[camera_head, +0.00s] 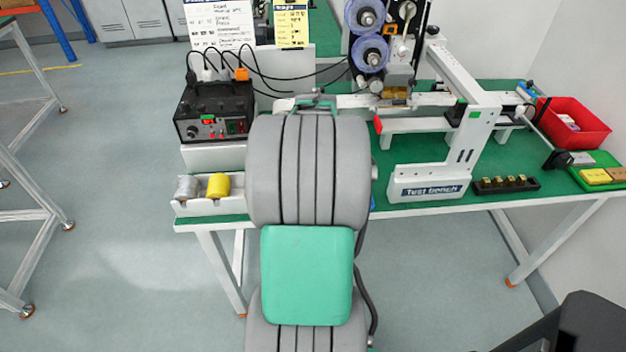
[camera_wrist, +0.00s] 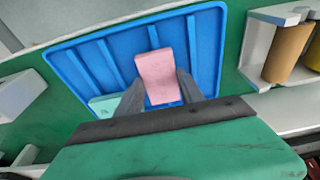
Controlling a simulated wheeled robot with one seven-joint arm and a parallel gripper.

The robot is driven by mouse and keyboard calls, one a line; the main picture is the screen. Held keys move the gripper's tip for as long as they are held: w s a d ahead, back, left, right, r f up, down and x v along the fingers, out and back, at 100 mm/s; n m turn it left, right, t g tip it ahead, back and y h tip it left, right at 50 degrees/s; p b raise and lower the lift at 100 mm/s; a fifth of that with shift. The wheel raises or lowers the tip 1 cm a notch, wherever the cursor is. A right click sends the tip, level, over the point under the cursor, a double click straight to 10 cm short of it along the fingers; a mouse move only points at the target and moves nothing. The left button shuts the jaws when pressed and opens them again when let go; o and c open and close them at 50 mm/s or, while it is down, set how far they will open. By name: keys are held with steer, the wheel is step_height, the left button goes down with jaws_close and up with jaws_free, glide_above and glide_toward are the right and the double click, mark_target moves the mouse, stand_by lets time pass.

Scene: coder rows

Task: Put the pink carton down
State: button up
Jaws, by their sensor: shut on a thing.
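The pink carton (camera_wrist: 158,72) shows in the wrist view between the two dark fingers of my gripper (camera_wrist: 160,90), which is shut on it. The carton is over the blue ribbed tray (camera_wrist: 208,45). I cannot tell whether its underside touches the tray floor. A pale mint block (camera_wrist: 103,105) lies in the tray's near left corner, beside the left finger. In the head view my arm hides the gripper, the carton and most of the tray.
The green bench (camera_head: 425,205) holds a white holder (camera_head: 208,207) with two cylinders, a black power unit (camera_head: 215,110), a white test frame (camera_head: 430,180) and a red bin (camera_head: 575,125). In the wrist view, a white rack (camera_wrist: 255,62) stands right of the tray.

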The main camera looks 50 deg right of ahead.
steer(key=o, duration=0.9)
steer(key=shift+f, duration=0.1)
